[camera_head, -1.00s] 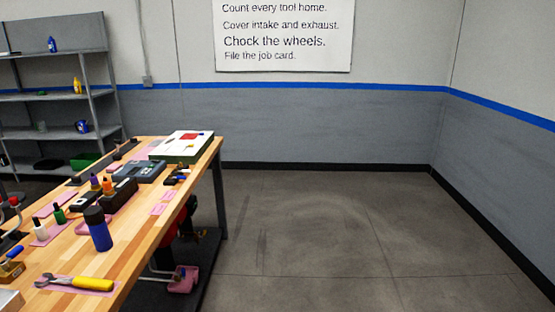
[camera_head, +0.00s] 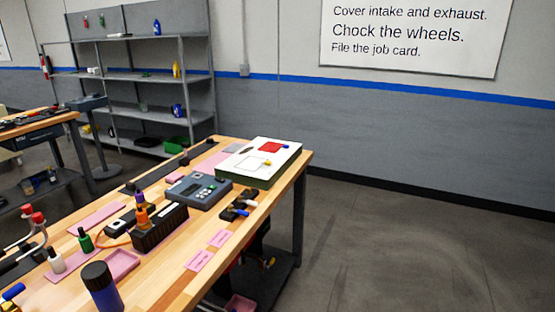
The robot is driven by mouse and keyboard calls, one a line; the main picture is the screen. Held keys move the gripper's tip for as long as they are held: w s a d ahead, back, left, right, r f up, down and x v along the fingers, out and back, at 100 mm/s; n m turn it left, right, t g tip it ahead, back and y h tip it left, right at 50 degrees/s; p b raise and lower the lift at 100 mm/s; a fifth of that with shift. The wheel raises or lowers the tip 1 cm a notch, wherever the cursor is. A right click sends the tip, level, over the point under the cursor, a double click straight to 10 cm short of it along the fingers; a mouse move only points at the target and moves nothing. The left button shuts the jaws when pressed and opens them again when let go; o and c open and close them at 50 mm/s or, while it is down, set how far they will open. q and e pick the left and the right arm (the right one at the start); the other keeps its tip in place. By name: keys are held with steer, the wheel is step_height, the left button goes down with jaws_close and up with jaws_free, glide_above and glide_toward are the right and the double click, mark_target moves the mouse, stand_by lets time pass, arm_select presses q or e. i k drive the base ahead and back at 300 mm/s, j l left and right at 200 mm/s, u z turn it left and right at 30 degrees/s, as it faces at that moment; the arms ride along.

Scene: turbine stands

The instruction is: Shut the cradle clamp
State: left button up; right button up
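I see no cradle clamp that I can make out in the head view. A wooden workbench (camera_head: 222,254) fills the lower left to middle, with tools and small parts on it. Two red-tipped curved metal pieces (camera_head: 38,218) stand at its left edge, cut by the frame; I cannot tell what they belong to. Neither of my grippers is in view.
The bench holds a dark blue bottle (camera_head: 101,288), a black block with bottles (camera_head: 160,228), a grey device (camera_head: 198,190) and a white-topped box (camera_head: 259,162). Grey shelves (camera_head: 145,77) stand behind. A second bench (camera_head: 40,122) is at left. Floor at right is clear (camera_head: 400,245).

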mark_target(184, 146)
steer(key=i+u, duration=0.4)
steer(key=i+l+u, duration=0.15)
steer(key=u, duration=0.2)
steer(key=i+l+u, duration=0.1)
steer(key=u, duration=0.35)
steer(key=i+l+u, duration=0.1)
steer(key=u, duration=0.35)
steer(key=i+l+u, duration=0.1)
steer(key=l+u, duration=0.25)
steer(key=l, duration=0.6)
steer(key=l+u, duration=0.35)
steer(key=l, duration=1.55)
